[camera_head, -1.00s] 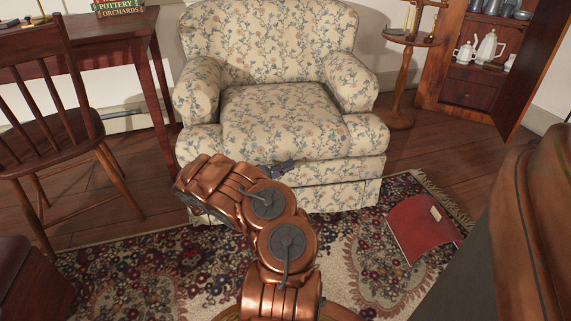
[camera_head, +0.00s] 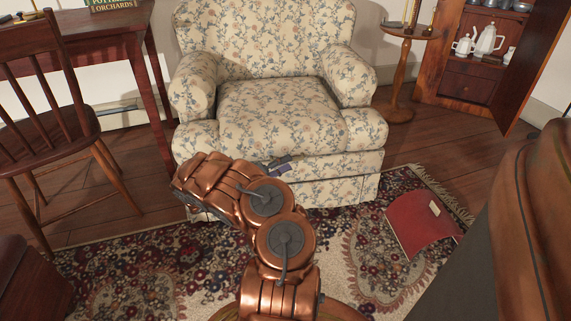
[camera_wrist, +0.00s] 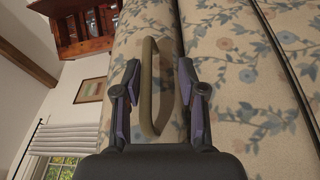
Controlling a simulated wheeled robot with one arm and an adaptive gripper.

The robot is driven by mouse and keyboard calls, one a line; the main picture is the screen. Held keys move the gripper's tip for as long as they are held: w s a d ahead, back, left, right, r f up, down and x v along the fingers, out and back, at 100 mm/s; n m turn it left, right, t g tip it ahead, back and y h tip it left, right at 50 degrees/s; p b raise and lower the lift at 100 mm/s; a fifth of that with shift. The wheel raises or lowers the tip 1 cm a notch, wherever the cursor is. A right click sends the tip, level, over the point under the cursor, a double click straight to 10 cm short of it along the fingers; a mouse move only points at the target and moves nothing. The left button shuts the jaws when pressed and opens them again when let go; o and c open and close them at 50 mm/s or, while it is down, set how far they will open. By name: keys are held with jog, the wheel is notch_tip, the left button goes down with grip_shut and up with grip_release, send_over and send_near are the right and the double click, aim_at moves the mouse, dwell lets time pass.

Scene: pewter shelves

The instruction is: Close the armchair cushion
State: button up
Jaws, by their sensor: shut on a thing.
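The armchair (camera_head: 265,35) is cream with a blue and pink floral pattern and stands ahead of my arm. Its seat cushion (camera_head: 282,105) lies between the two arms, looking roughly level. My gripper (camera_head: 279,165) is at the front of the seat, largely hidden behind my copper arm. In the wrist view my gripper (camera_wrist: 159,68) has its purple-padded fingers on either side of a tan loop handle (camera_wrist: 148,90) against the floral fabric, and is shut on it. Contact of each finger with the handle is hard to make out.
A wooden chair (camera_head: 50,120) and desk stand at the left. A small round stand (camera_head: 400,60) and an open cabinet (camera_head: 472,70) are at the back right. A red folder-like object (camera_head: 420,222) lies on the patterned rug (camera_head: 130,280).

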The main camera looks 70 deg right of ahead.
jog(key=shift+w+a+f, duration=0.1)
jog(key=shift+a+f, duration=0.05)
jog(key=shift+f, duration=0.15)
jog(key=r+v, duration=0.1)
jog(key=v, duration=1)
jog(key=shift+w+a+f, duration=0.2)
jog(key=shift+a, duration=0.1)
